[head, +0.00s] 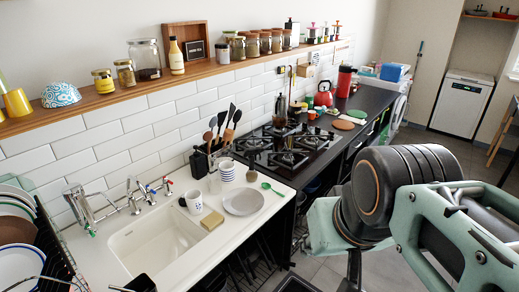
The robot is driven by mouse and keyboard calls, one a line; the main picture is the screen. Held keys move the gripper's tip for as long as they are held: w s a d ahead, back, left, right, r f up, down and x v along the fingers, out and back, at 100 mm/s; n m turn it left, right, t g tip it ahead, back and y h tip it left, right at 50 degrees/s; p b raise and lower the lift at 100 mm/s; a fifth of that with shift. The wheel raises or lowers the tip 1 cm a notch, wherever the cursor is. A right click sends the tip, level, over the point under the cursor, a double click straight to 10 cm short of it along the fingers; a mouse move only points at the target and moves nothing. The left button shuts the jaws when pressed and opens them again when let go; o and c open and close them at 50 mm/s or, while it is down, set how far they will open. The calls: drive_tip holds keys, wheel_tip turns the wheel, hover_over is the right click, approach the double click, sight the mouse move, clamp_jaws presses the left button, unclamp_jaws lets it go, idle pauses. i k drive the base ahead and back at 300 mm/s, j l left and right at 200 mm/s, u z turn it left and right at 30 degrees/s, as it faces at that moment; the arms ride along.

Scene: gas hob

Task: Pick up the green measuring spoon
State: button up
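The green measuring spoon (271,188) lies on the white counter, to the right of the grey plate. Its bowl end is toward the plate and its handle points right, toward the counter's edge by the hob. My arm fills the right foreground with black rounded joints and mint-green parts. A bolted mint-green bracket, which looks like part of my gripper (465,228), is close to the camera and cut off by the frame. I see no fingertips, so I cannot tell whether it is open or shut. It is well apart from the spoon.
The grey plate (243,201), a white mug (194,202), stacked cups (227,171) and a sponge (212,221) stand near the spoon. The sink (155,243) is to the left, the gas hob (290,148) behind. A brown lidded thing (251,175) is just behind the spoon.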

sight(265, 186)
drive_tip(key=u, duration=1.5)
drive_tip(key=z, duration=1.5)
drive_tip(key=i+l, duration=0.1)
drive_tip(key=i, duration=0.2)
drive_tip(key=i+l+u, duration=0.1)
drive_tip(key=i, duration=0.2)
drive_tip(key=i+l+u, duration=0.3)
drive_tip(key=i+l, duration=0.15)
drive_tip(key=l, duration=0.2)
